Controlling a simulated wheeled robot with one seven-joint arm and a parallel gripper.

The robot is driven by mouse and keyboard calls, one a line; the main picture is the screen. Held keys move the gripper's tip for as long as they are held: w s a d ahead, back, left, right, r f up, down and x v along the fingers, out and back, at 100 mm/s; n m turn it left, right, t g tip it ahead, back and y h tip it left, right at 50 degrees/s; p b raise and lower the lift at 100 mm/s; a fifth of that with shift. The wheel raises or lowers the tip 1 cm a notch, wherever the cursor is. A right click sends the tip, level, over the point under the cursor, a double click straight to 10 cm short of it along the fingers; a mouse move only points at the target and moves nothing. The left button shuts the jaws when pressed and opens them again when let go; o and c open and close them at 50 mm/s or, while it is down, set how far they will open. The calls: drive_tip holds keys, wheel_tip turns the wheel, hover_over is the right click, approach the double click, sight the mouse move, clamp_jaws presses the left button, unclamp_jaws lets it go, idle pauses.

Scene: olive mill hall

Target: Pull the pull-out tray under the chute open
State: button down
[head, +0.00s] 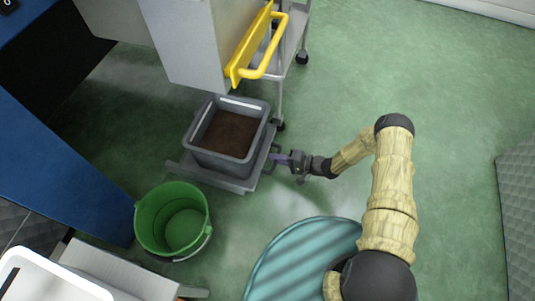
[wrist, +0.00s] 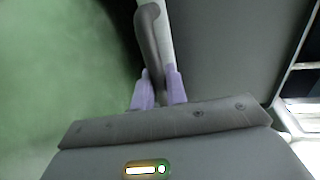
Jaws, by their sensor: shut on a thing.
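The pull-out tray (head: 212,178) is a flat grey tray low near the floor, below a grey housing (head: 192,55). A grey bin (head: 240,170) with dark brown contents sits on it. The tray's bar handle (head: 273,152) is on its right side, and it also shows as a dark grey bar in the wrist view (wrist: 149,35). My gripper (head: 283,158) is at this handle. In the wrist view its purple fingertips (wrist: 159,88) are shut on the bar, one on each side. The tray's far part is hidden by the bin and housing.
A green bucket (head: 175,215) stands on the floor just left of the tray's near corner. A yellow handle (head: 268,50) sticks out from the housing above. A wheeled metal frame (head: 291,30) stands behind. Green floor is clear to the right.

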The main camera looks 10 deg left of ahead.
drive_tip(key=f+v, duration=0.1)
drive_tip(key=v, duration=0.6)
drive_tip(key=f+p+v, duration=0.1)
drive_tip(key=v, duration=0.5)
drive_tip(key=d+f+p+v, duration=0.1)
drive_tip(key=f+v, duration=0.1)
drive_tip(key=v, duration=0.5)
drive_tip(key=shift+s+d+f, duration=0.1)
drive_tip(key=shift+s+d, duration=0.1)
drive_tip(key=shift+d, duration=0.05)
drive_tip(key=c, duration=1.5)
unclamp_jaws()
drive_tip(key=p+v, duration=0.4)
drive_tip(key=v, duration=1.3)
drive_tip(key=shift+s+d, duration=0.15)
drive_tip(key=shift+d, duration=0.05)
